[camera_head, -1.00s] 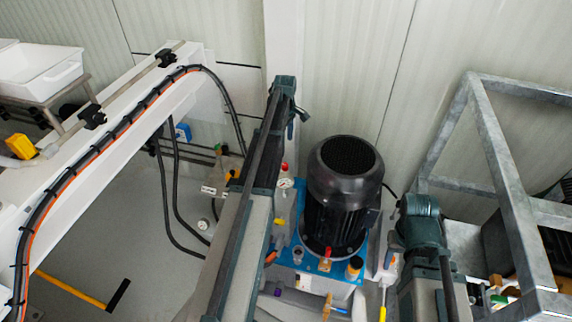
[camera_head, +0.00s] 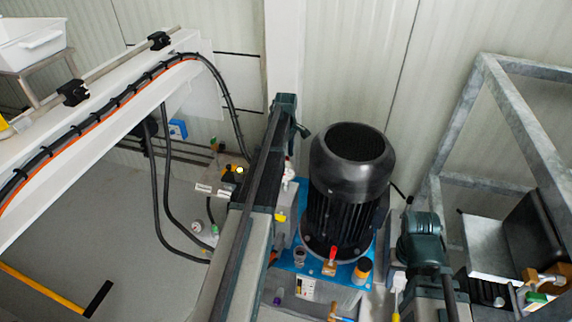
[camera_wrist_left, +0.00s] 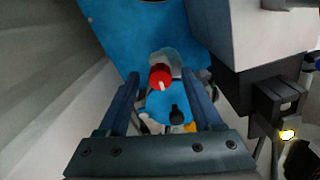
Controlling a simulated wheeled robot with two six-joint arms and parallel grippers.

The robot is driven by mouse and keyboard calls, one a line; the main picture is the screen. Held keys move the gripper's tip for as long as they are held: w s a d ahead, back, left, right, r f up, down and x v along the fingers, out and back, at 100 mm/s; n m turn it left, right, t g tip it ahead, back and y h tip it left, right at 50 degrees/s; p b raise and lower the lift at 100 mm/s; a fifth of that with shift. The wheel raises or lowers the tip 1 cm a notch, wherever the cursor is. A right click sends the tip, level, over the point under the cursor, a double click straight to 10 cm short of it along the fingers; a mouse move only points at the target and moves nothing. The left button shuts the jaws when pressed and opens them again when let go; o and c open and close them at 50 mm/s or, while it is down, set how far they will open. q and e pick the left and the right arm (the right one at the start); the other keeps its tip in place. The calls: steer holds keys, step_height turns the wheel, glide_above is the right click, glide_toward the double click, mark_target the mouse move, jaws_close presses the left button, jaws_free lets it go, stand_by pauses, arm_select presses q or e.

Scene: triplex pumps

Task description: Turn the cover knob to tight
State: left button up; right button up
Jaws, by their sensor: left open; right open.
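A red knob (camera_wrist_left: 160,76) with a pale mark on its face shows in the left wrist view, above a blue plate (camera_wrist_left: 115,30). A small black knob (camera_wrist_left: 178,114) is below it. My left gripper (camera_wrist_left: 162,82) is open, its dark blue fingers either side of the red knob in the picture; contact is not clear. In the head view a red-topped fitting (camera_head: 332,254) and a black-and-orange cap (camera_head: 362,269) stand on the blue base. I cannot tell which is the cover knob. My right gripper (camera_head: 421,243) is at the right; its fingertips are hard to make out.
A black finned motor (camera_head: 350,190) stands on the blue base. A grey metal frame (camera_head: 520,125) is at the right. A white beam (camera_head: 110,130) with cables crosses the left, near a white tray (camera_head: 30,40).

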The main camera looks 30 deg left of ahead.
arm_select(q)
steer(key=shift+f, duration=0.4)
arm_select(e)
steer(key=shift+f, duration=0.35)
arm_select(q)
jaws_close()
